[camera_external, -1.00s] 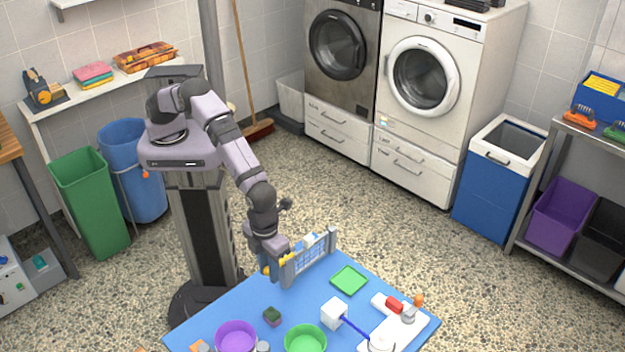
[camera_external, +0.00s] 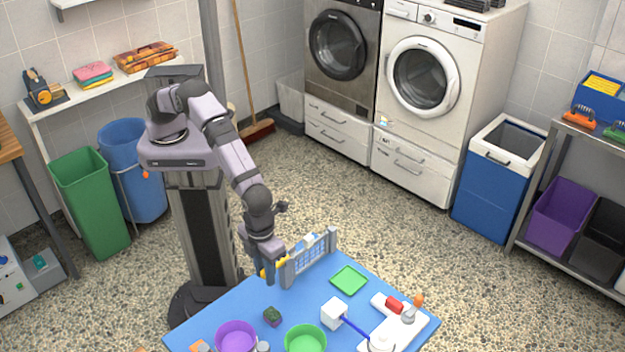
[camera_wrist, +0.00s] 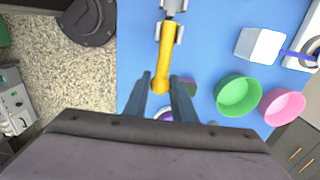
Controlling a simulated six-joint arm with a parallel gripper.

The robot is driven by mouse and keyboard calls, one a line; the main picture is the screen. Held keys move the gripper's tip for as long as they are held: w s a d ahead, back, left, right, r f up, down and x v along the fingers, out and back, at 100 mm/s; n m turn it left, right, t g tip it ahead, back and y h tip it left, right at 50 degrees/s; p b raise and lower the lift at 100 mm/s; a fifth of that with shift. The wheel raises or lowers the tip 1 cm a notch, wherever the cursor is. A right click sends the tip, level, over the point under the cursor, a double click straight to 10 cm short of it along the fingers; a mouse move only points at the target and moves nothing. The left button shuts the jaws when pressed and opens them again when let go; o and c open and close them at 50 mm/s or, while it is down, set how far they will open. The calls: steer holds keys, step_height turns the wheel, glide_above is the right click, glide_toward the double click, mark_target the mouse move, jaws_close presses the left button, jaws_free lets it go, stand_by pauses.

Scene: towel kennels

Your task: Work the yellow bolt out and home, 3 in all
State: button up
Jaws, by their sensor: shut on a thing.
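The yellow bolt (camera_external: 281,263) lies at the left end of a small grey gate frame (camera_external: 311,259) on the blue table. In the wrist view the yellow bolt (camera_wrist: 167,47) is a rod with a rounded knob, running through a grey bracket (camera_wrist: 179,33). My gripper (camera_external: 269,276) is low at the bolt's left end. In the wrist view the fingers of my gripper (camera_wrist: 160,88) stand either side of the knob, shut on it. The bolt's far tip cannot be made out.
The blue table (camera_external: 233,309) also holds a dark green block (camera_external: 272,316), a purple bowl (camera_external: 236,335), a green bowl (camera_external: 305,338), a green tray (camera_external: 349,280) and a white block (camera_external: 334,314) with a blue handle. Bare table lies around the gate's front.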

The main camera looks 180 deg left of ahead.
steer(key=shift+s+a, duration=1.15)
steer(key=shift+w+d, duration=0.1)
stand_by(0.7)
steer(key=shift+w+d, duration=1)
steer(key=shift+w, duration=0.05)
steer(key=shift+w+d, duration=0.1)
stand_by(0.4)
